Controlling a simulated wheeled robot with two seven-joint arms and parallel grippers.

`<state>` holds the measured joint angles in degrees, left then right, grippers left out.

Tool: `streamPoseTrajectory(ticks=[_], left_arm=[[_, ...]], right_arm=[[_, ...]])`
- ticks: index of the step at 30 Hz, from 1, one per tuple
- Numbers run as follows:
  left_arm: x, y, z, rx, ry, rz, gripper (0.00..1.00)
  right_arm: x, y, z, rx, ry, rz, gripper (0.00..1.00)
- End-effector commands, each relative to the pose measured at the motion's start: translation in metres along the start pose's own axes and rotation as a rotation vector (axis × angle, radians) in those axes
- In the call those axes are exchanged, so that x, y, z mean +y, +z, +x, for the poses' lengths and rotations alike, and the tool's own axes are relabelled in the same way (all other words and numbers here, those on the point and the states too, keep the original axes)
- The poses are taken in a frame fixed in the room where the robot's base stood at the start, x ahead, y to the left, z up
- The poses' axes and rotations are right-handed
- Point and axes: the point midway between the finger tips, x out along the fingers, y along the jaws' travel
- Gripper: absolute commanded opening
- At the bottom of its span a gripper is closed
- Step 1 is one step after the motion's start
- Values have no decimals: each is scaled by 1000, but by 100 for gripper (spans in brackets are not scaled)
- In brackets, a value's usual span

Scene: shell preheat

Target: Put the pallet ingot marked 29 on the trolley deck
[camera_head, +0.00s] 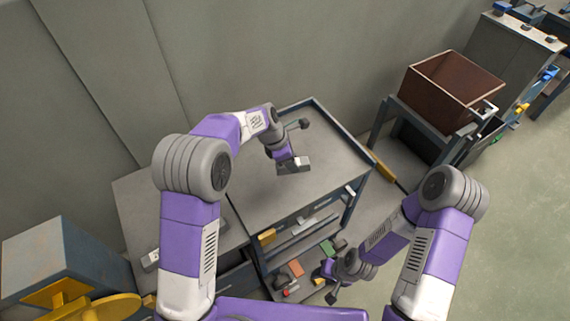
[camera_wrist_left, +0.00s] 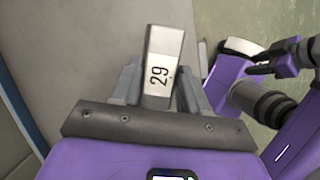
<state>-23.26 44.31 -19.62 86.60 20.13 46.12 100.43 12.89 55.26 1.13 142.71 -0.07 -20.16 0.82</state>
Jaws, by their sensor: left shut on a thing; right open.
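My left gripper (camera_head: 289,155) is shut on a pale metal ingot (camera_head: 296,165) and holds it over the grey deck (camera_head: 330,168) with a raised blue-grey rim. In the left wrist view the ingot (camera_wrist_left: 160,72) shows a black 29 on its white face, between the two fingers. I cannot tell whether its underside touches the deck. My right gripper (camera_head: 325,282) is open and low in front of the deck, near a lower shelf with small coloured blocks. My right arm also shows in the left wrist view.
A brown open bin (camera_head: 450,92) stands on a frame to the right. A lower grey bench (camera_head: 150,195) adjoins on the left, with a yellow-fitted machine (camera_head: 58,262) beyond it. A wall runs behind; open floor (camera_head: 525,200) lies at right.

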Motion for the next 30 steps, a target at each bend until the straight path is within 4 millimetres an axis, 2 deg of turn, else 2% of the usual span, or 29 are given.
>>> streamPoseTrajectory(ticks=[1, 4, 11, 14, 19, 26, 30], left_arm=[[2, 8, 7, -1, 31, -62, 0], [8, 20, 11, 0, 80, -181, 0], [14, 31, 16, 1, 134, -322, 0], [14, 28, 25, 3, 138, -337, 0], [14, 16, 52, 3, 137, -338, 0], [14, 8, 73, 3, 136, -337, 0], [13, -2, 96, 4, 135, -337, 0]], right_arm=[[3, 0, 8, 0, 0, 0, 43], [5, -1, 14, 0, 0, 0, 43], [7, -1, 20, 0, 0, 0, 43], [9, -1, 24, 0, 0, 0, 43], [13, -2, 35, 0, 0, 0, 43], [16, -2, 43, 0, 0, 0, 43], [20, -2, 53, 0, 0, 0, 43]])
